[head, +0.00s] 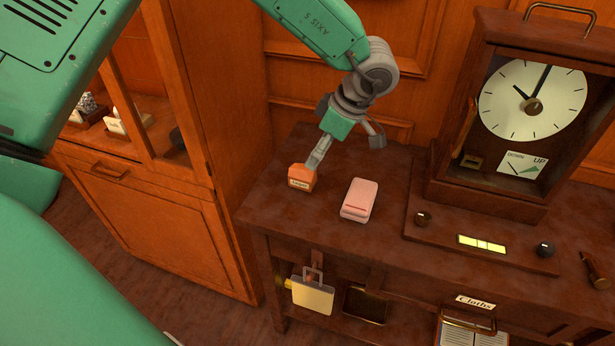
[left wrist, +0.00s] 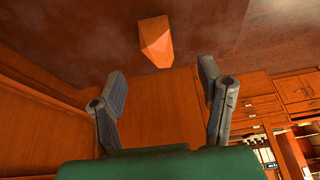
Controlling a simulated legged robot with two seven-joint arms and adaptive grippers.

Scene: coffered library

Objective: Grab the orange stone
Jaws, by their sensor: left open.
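In the left wrist view the stone (left wrist: 154,43) lies beyond the fingertips, roughly between the lines of the two fingers. My left gripper (head: 345,153) is just behind and above the stone; one finger overlaps the stone's upper edge in the picture, and I cannot tell if they touch. In the left wrist view the gripper (left wrist: 162,82) is open and empty. My right gripper is not in view.
A pink box (head: 359,200) lies right of the stone. A wooden clock (head: 487,190) with knobs on its base stands farther right. The table's left edge (head: 262,190) is close to the stone; a wooden cabinet (head: 150,220) stands left. A padlock-like object (head: 312,295) hangs below the table top.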

